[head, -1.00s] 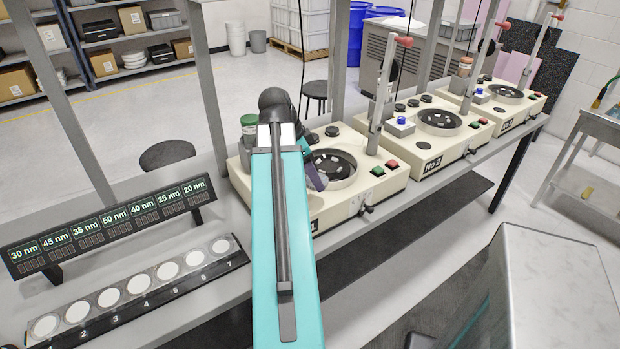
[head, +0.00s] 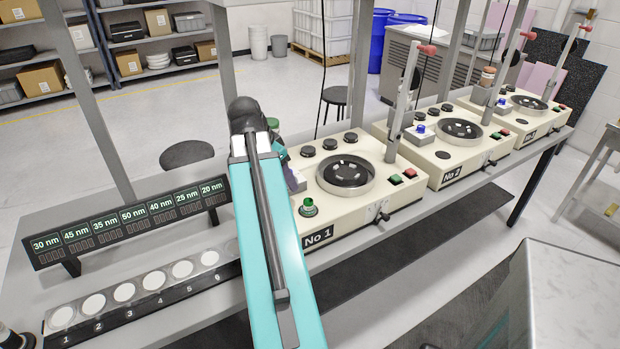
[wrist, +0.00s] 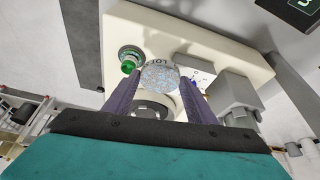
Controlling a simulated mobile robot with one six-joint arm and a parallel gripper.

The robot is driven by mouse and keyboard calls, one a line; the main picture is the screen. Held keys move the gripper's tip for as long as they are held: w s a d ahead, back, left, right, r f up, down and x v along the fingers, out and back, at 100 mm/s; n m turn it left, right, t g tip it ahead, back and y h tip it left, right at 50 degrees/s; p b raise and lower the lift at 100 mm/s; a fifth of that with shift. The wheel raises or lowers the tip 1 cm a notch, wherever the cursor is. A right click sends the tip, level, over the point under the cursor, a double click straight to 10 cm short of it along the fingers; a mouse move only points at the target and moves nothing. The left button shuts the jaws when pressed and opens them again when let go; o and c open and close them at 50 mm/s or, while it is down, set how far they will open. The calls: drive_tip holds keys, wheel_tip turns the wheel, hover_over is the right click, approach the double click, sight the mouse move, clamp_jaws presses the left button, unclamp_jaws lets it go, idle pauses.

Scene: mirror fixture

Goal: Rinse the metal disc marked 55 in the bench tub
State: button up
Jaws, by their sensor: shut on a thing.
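My gripper (wrist: 160,84) is shut on a round, pale grey-blue metal disc (wrist: 160,77) in the wrist view. Dark lettering shows at the disc's upper edge, upside down or partly cut; I cannot read a 55 on it. In the head view my arm hides most of the gripper; a purple finger (head: 294,178) shows left of the No 1 machine's bowl. The disc is hidden there. I cannot make out a bench tub in either view.
Machine No 1 (head: 385,216) has a round bowl (head: 346,174) and a green knob (head: 308,207). Machine No 2 (head: 450,160) and a third stand to its right. A numbered strip of white discs (head: 94,304) and a nm display rack (head: 130,222) lie left.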

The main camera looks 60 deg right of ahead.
drive_tip(key=w+a+n+t, duration=0.5)
drive_tip(key=w+a+n, duration=0.7)
drive_tip(key=w+a, duration=1)
drive_tip(key=w+a+n+y, duration=0.1)
drive_tip(key=w+a+n, duration=0.2)
drive_tip(key=a, duration=0.6)
drive_tip(key=w+a+r+n+t+y, duration=0.1)
drive_tip(key=w+a+n, duration=0.3)
drive_tip(key=a, duration=0.4)
drive_tip(key=w+a+r+n+y, duration=0.1)
drive_tip(key=w+a+n+y, duration=0.1)
drive_tip(key=a, duration=0.7)
drive_tip(key=shift+w+a+r+n, duration=0.2)
drive_tip(key=shift+w+a+n, duration=0.15)
drive_tip(key=shift+w+n, duration=0.6)
drive_tip(key=shift+w, duration=0.15)
